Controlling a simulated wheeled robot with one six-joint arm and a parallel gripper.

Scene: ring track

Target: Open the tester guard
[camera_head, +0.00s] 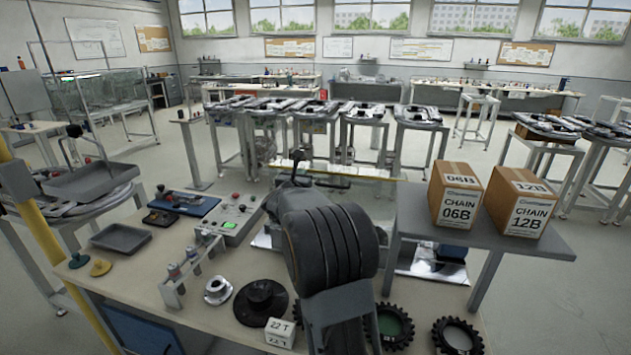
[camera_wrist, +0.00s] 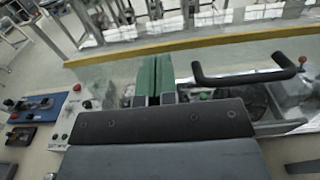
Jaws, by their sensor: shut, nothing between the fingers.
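The tester guard is a clear panel with a yellow strip (camera_head: 340,172) along its edge, at the back of the bench behind my arm. In the wrist view the yellow strip (camera_wrist: 200,44) crosses the upper part. A black U-shaped handle (camera_wrist: 245,77) shows in the wrist view, right of my fingers. My gripper (camera_wrist: 157,78), with green fingers, is shut and empty. It appears apart from the handle. In the head view my arm hides most of the gripper and part of the tester. Whether the guard is fully closed is hard to tell.
A control box (camera_head: 229,218) with coloured buttons stands left of my arm on the bench. A grey shelf (camera_head: 480,232) at the right holds two chain boxes (camera_head: 459,196). A black flanged hub (camera_head: 262,300) and sprockets (camera_head: 458,336) lie on the near side.

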